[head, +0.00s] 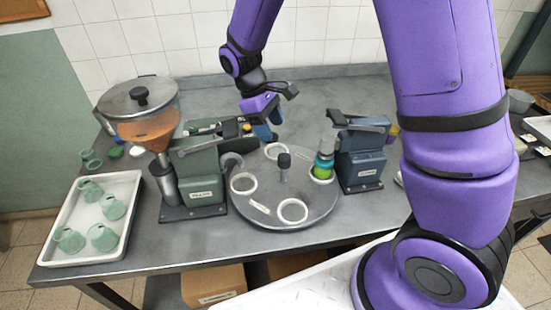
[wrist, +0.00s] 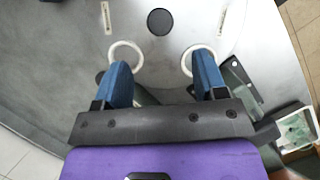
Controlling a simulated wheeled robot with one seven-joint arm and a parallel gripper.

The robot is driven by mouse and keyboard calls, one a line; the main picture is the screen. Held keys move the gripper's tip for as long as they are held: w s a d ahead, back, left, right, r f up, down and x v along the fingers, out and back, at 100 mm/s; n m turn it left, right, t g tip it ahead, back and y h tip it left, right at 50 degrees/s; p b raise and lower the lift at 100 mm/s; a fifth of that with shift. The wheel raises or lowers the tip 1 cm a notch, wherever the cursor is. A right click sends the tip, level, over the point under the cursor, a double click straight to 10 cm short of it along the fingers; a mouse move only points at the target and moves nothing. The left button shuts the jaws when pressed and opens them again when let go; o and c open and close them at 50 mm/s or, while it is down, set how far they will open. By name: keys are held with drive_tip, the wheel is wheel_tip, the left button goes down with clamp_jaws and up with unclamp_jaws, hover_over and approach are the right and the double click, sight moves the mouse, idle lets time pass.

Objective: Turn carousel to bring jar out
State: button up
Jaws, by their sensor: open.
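The carousel (head: 262,160) is a round grey turntable with a dark central knob (head: 284,168). White ring seats lie around it; the front one (head: 293,221) and left one (head: 243,192) are empty. A green jar (head: 321,168) stands in the right seat, under or close beside the head of the blue machine (head: 362,160). My gripper (head: 270,125) is above the carousel's back left edge, its blue fingers apart and nothing between them. In the wrist view, the open gripper (wrist: 162,75) points at the carousel (wrist: 185,25), with two empty rings ahead. The jar is not visible there.
A green filling machine (head: 198,172) with an orange hopper (head: 150,131) stands left of the carousel. A white tray (head: 84,250) with several greenish glass jars lies at the table's left end. Cardboard boxes (head: 213,284) sit below. The table behind is mostly clear.

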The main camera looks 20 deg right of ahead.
sight(283, 156)
drive_tip(key=x, duration=1)
drive_tip(key=shift+s+d+f, duration=0.1)
drive_tip(key=shift+f, duration=0.25)
drive_tip(key=shift+c, duration=0.4)
clamp_jaws()
